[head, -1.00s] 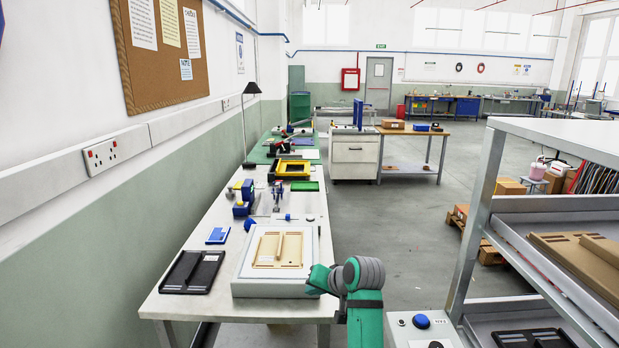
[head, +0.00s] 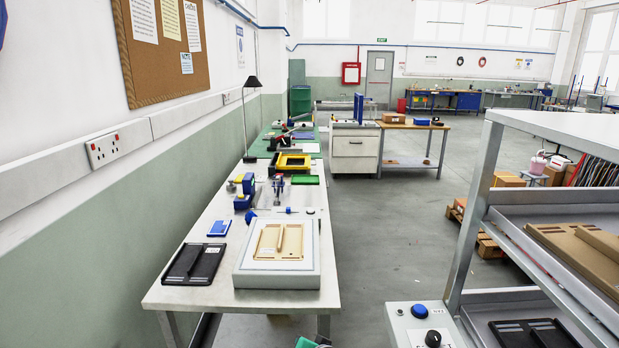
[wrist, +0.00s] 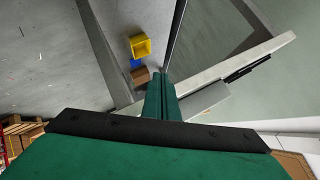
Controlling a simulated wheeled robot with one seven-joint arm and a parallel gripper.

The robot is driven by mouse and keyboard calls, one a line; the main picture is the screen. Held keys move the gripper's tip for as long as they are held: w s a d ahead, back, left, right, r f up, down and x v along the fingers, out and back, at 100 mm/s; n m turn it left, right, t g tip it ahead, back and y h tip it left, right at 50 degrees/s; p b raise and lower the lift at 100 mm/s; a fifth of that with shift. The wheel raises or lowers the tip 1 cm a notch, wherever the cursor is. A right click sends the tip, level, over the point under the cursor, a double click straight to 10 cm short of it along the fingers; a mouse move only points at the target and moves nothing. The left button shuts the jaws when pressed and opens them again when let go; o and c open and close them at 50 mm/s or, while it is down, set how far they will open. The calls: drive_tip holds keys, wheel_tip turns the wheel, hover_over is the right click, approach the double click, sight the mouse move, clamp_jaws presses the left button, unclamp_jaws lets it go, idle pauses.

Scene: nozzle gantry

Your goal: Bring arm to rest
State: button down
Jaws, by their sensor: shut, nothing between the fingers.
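My gripper (wrist: 162,92) shows in the wrist view as two green fingers pressed together, with nothing between them. It hangs in free air; the bench (wrist: 225,75) edge runs to its right and grey floor lies beyond it. In the head view only a small green and grey piece of my arm (head: 310,343) shows at the bottom edge, below the front of the bench (head: 200,296). The gripper itself cannot be made out there.
A white fixture with a beige panel (head: 280,243) and a black tray (head: 195,264) sit on the bench's near end. A grey control box (head: 420,325) and metal rack (head: 475,215) stand at right. A yellow bin (wrist: 140,46) appears in the wrist view. The aisle (head: 385,230) is clear.

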drive_tip(key=s+a+f+t+h, duration=0.1)
drive_tip(key=s+f+t+h, duration=0.1)
drive_tip(key=s+f, duration=1.05)
drive_tip(key=s+t+h, duration=0.1)
drive_tip(key=s, duration=1.5)
drive_tip(key=s+d+r+n+t+h, duration=0.1)
drive_tip(key=s+r, duration=0.6)
drive_tip(key=s, duration=0.5)
drive_tip(key=s+d+r+n+t, duration=0.1)
drive_tip(key=s+d+r+n, duration=0.1)
drive_tip(key=s+r, duration=0.5)
drive_tip(key=s, duration=0.5)
drive_tip(key=shift+s+r+t+h, duration=0.2)
drive_tip(key=shift+r+t+h, duration=0.1)
drive_tip(key=shift+h, duration=0.1)
